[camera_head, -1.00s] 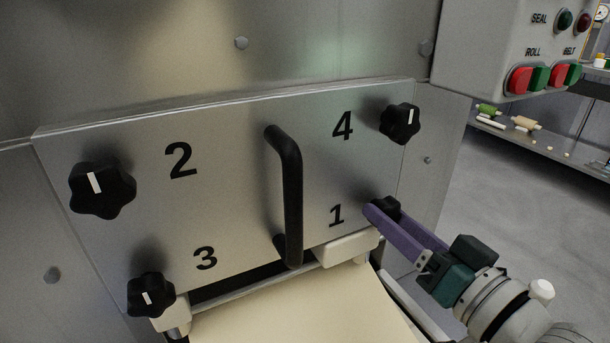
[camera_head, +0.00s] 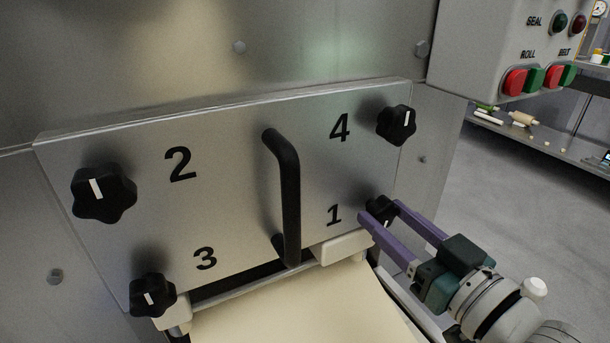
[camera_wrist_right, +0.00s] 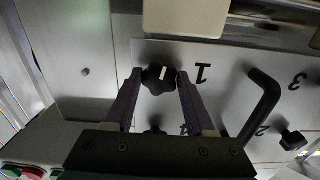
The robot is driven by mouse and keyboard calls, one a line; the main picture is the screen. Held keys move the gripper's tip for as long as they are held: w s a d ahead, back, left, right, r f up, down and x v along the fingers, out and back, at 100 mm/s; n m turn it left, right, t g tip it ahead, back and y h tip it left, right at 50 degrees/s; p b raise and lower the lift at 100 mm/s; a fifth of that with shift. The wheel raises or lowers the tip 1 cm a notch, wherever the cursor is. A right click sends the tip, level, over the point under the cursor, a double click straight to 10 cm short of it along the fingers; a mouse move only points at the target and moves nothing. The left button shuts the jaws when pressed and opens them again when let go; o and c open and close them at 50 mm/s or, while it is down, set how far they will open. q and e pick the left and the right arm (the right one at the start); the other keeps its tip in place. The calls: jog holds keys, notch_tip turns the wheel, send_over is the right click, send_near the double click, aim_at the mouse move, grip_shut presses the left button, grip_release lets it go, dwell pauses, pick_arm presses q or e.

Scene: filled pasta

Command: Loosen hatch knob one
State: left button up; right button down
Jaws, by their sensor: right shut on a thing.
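Hatch knob one (camera_head: 380,209) is a black lobed knob at the lower right of the metal hatch plate (camera_head: 225,215), beside the printed 1. My right gripper (camera_head: 379,212) has its two purple fingers on either side of it and is shut on it. In the right wrist view, knob one (camera_wrist_right: 159,79) sits between the fingertips (camera_wrist_right: 160,76), and its white mark is visible. In the head view the fingers partly hide the knob. My left gripper is in neither view.
Knobs two (camera_head: 103,192), three (camera_head: 152,294) and four (camera_head: 396,125) sit at the other corners. A black handle (camera_head: 288,200) stands out mid-plate. A pale sheet (camera_head: 300,312) lies below. A control box (camera_head: 500,45) with coloured buttons is at upper right.

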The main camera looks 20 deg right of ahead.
jog(key=shift+c, duration=1.3)
grip_release()
jog(key=s+p, duration=0.1)
jog(key=s, duration=0.9)
jog(key=shift+d, duration=0.4)
jog(key=shift+w, duration=0.1)
